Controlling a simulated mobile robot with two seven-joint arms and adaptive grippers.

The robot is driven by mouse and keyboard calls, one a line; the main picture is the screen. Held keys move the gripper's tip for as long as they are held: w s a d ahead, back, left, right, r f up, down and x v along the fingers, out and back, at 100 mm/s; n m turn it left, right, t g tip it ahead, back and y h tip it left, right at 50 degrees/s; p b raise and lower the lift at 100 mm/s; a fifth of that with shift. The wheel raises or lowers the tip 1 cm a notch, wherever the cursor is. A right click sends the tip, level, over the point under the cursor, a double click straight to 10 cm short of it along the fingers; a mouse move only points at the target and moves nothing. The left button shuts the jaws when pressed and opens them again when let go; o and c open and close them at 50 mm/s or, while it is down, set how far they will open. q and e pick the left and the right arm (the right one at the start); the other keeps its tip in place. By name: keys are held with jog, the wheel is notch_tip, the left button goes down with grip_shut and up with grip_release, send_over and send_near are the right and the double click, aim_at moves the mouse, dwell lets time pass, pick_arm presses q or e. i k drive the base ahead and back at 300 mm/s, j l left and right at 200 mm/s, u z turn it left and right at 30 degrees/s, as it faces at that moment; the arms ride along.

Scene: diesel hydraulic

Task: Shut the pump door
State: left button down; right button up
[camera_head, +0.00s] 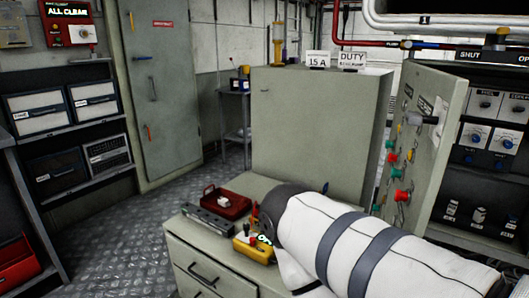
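A tall grey-green door panel (447,100) stands open at the right, turned edge-on toward me. Its visible face carries labels, a dark handle-like fitting and several red, green and yellow parts. A sign reading "DUTY" (351,60), with smaller pump lettering, stands on the large grey-green cabinet (310,115) left of the door. I cannot tell which cabinet the door is hinged to.
A grey-green drawer unit (200,258) in front bears a red case (226,203), a grey box (207,220) and a yellow device (255,249). A control cabinet (490,120) with dials is right of the door. Checker-plate floor (125,245) is clear at left.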

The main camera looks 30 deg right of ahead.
aim_at(422, 152)
jog(key=i+z, duration=0.1)
jog(key=z, duration=0.8)
jog(key=i+z, duration=0.15)
jog(key=z, duration=0.3)
jog(key=j+z, duration=0.1)
jog(key=z, duration=0.35)
jog(key=i+j+z, duration=0.15)
jog(key=z, duration=0.3)
